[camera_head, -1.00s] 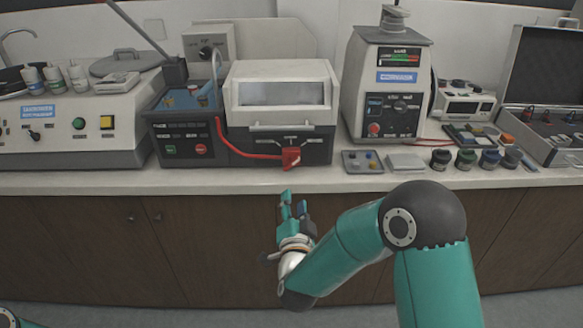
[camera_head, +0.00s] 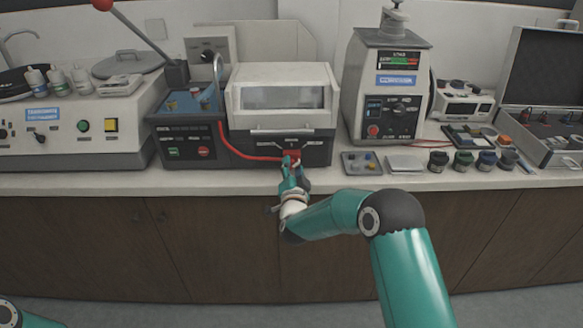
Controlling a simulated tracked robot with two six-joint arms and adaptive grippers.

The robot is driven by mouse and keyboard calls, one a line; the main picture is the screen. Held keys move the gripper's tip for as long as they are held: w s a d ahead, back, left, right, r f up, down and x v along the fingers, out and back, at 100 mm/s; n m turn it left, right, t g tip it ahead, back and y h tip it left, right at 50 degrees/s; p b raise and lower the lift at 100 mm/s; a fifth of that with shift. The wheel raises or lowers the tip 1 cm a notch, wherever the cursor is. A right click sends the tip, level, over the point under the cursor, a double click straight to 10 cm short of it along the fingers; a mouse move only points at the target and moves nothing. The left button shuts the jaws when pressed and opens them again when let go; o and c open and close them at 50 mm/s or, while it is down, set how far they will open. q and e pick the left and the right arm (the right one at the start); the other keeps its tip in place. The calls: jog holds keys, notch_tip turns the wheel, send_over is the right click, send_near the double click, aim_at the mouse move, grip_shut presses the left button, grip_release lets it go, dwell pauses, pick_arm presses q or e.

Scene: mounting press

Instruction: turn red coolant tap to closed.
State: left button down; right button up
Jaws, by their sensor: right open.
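The red coolant tap (camera_head: 291,153) is on the lower front of the white-and-black machine (camera_head: 281,96) in the middle of the bench. A red hose (camera_head: 243,154) runs to it from the left. My right gripper (camera_head: 291,168) is open at the tap, with its fingertips just in front of and below it. The fingers hide the tap's lower part, and I cannot tell whether they touch it. Of my left arm only a small part shows at the bottom left corner; its gripper is out of view.
A small grey tray (camera_head: 362,163), a pale block (camera_head: 405,164) and several dark-topped jars (camera_head: 463,160) stand right of the tap. A grey machine (camera_head: 386,90) stands behind them. The bench's front strip (camera_head: 220,182) is clear.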

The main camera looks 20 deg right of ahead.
grip_shut()
dwell(0.4)
